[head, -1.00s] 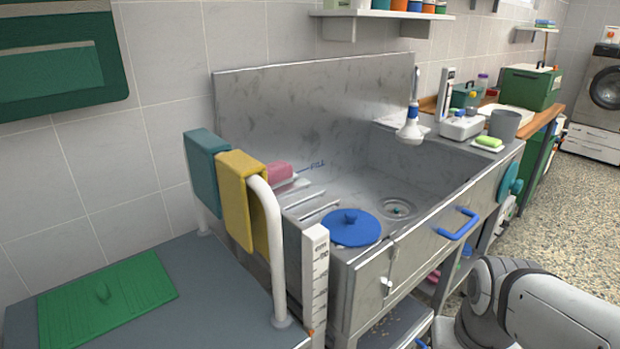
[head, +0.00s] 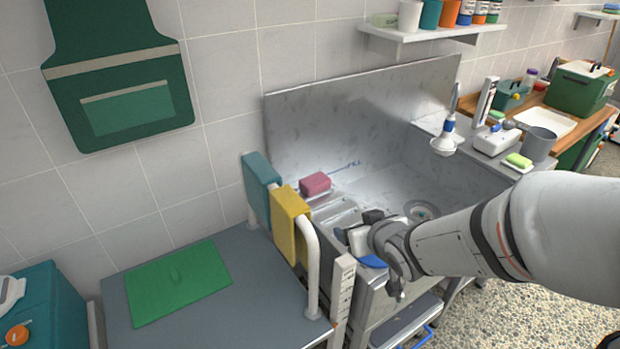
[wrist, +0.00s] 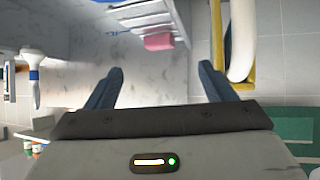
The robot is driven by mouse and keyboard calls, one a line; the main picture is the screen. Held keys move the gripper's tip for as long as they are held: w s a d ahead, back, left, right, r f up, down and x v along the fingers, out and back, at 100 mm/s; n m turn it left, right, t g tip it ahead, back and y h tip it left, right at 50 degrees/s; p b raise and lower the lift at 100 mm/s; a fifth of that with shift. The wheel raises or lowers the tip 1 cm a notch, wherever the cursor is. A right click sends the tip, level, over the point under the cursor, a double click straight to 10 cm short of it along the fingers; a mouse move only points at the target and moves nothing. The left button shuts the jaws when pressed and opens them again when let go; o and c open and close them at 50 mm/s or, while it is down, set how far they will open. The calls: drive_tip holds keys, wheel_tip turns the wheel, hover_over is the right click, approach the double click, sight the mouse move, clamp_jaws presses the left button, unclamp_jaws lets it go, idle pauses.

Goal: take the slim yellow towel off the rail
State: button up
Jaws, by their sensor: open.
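The slim yellow towel (head: 288,225) hangs folded over the white rail (head: 313,262), beside a teal towel (head: 261,189) that hangs farther back on the same rail. In the wrist view the yellow towel (wrist: 247,82) shows at the upper right, next to the white curve of the rail (wrist: 241,40). My gripper (head: 340,230) is over the near left part of the steel sink, to the right of the yellow towel and apart from it. In the wrist view its two blue fingers (wrist: 160,75) are spread wide with nothing between them.
The steel sink (head: 360,110) has a pink sponge (head: 315,183) near the rail. A white post with markings (head: 341,290) stands just right of the rail. A green mat (head: 178,281) lies on the grey top at left.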

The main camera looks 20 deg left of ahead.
drive_tip(key=a+r+n+y+p, duration=0.1)
drive_tip(key=a+r+p, duration=0.1)
drive_tip(key=a+r, duration=0.2)
drive_tip(key=n+y, duration=0.2)
drive_tip(key=y, duration=0.1)
approach(292, 202)
drive_tip(key=w, duration=0.2)
drive_tip(key=shift+g, duration=0.3)
drive_tip(key=shift+s+a+p+x, duration=0.15)
drive_tip(key=shift+p+x, duration=0.25)
drive_tip(key=shift+x, duration=0.95)
drive_tip(key=shift+s+a+p+x, duration=0.15)
drive_tip(key=shift+p+x, duration=0.25)
drive_tip(key=shift+x, duration=0.95)
drive_tip(key=shift+s+a+p+x, duration=0.15)
drive_tip(key=shift+p+x, duration=0.25)
drive_tip(key=shift+x, duration=0.95)
drive_tip(key=shift+d+f, duration=0.1)
drive_tip(key=shift+d, duration=0.1)
drive_tip(key=shift+y, duration=0.3)
drive_tip(key=c, duration=1.4)
